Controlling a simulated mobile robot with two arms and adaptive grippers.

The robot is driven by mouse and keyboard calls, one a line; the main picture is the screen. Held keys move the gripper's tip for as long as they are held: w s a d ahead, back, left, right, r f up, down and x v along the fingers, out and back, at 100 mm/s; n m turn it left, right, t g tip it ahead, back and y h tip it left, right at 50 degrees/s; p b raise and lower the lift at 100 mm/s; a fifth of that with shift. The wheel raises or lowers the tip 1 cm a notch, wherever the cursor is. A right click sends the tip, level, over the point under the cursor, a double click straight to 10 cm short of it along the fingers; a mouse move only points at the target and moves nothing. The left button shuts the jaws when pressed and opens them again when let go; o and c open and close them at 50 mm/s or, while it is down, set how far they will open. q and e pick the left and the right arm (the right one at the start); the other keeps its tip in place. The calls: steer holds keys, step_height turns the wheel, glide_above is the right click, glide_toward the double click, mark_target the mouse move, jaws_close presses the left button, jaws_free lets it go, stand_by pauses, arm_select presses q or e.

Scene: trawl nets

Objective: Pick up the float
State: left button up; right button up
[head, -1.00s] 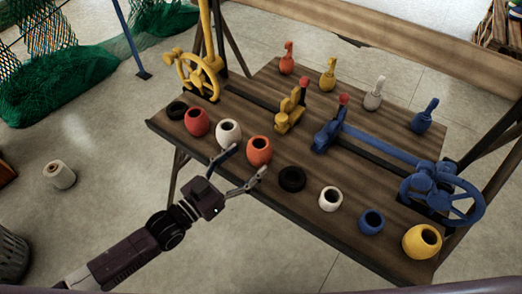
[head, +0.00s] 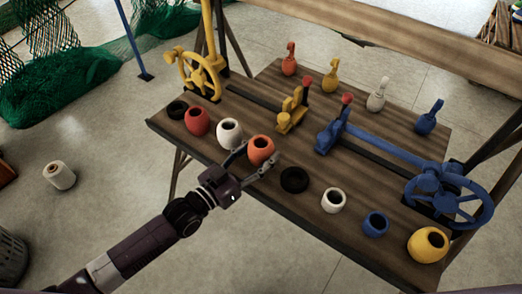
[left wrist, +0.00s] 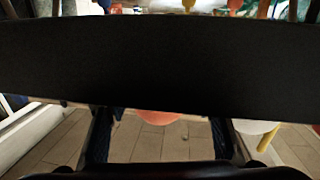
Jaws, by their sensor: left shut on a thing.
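An orange barrel-shaped float (head: 261,151) with a dark hole in its top stands upright near the front edge of the wooden table (head: 330,170). My left gripper (head: 256,158) is shut on this orange float, one finger on either side of it. In the left wrist view, part of the orange float (left wrist: 158,117) shows between the two fingers, mostly hidden behind a dark bar. Other floats in the front row are a red one (head: 197,121), a white one (head: 229,133), a smaller white one (head: 333,200), a blue one (head: 375,223) and a yellow one (head: 428,244).
Black rings (head: 294,180) lie among the floats. A blue handwheel (head: 447,198) and a yellow handwheel (head: 200,72) stand at the table's ends. Several necked floats (head: 330,75) line the back. A white spool (head: 60,175) is on the floor.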

arm_select(q)
steer(key=shift+r, duration=0.15)
steer(key=shift+c, duration=0.6)
step_height(320, 180, up, 20)
steer(key=p, duration=0.2)
